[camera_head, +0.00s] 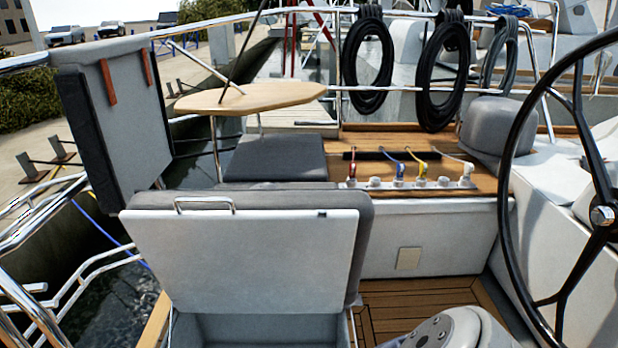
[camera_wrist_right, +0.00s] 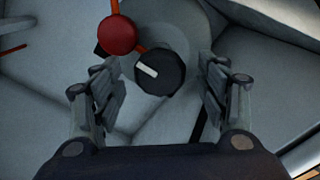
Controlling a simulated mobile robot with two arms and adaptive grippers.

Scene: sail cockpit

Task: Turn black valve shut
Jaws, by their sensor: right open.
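The black valve (camera_wrist_right: 160,72) is a round black knob with a white bar mark, in the right wrist view. The white bar lies slanted, from upper left to lower right. My right gripper (camera_wrist_right: 160,95) is open, with one finger on each side of the knob and a gap to it on both sides. A red round knob (camera_wrist_right: 117,34) sits just to the upper left of the black one, close to the left finger. In the head view neither the valve nor a gripper shows. My left gripper is not in view.
A raised grey seat lid (camera_head: 250,255) stands over an open locker (camera_head: 250,328) in the head view. A large black steering wheel (camera_head: 515,150) is at the right. Wooden floor (camera_head: 420,298) lies right of the locker.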

